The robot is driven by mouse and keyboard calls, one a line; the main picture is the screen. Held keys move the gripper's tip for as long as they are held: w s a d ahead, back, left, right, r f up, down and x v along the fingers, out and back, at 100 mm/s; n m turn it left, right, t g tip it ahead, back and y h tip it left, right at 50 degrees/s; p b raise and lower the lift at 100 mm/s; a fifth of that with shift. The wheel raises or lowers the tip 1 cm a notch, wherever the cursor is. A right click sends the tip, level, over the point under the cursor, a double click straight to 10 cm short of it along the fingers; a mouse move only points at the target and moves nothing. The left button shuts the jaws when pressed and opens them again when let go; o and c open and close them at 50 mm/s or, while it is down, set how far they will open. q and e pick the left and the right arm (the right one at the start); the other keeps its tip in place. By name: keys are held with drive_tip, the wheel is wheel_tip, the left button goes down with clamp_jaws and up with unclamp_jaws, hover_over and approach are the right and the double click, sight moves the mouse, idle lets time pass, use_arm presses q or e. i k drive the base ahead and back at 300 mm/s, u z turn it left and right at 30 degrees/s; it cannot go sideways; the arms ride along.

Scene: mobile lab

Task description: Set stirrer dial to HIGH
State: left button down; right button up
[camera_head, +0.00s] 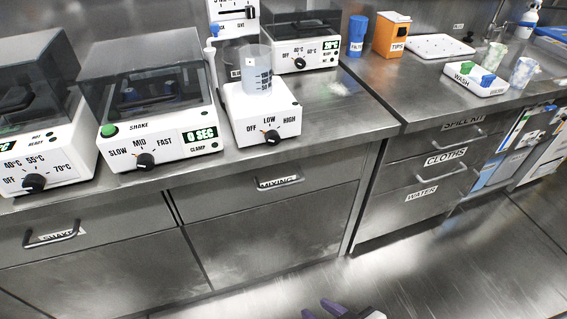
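The stirrer (243,114) is a white box on the steel bench, left of the bench's corner. A clear beaker (257,72) with volume marks stands on top of it. Its black dial (271,137) is on the sloped front, under the labels OFF, LOW and HIGH. The dial's pointer is too small to read with certainty. My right gripper (321,309) shows only at the bottom edge, its purple fingertips apart. It is far below and in front of the stirrer, touching nothing visible. My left gripper is not in view.
A shaker (154,156) with its own dial stands left of the stirrer, and a heater (50,170) farther left. Another lidded heater (302,55) stands behind. A WASH rack (474,82) is on the right bench. Drawer handles stick out below; the floor in front is clear.

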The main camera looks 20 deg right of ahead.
sight(272, 137)
drive_tip(key=k, duration=1)
drive_tip(key=u, duration=0.85)
drive_tip(key=i, duration=1.5)
drive_tip(key=z, duration=0.95)
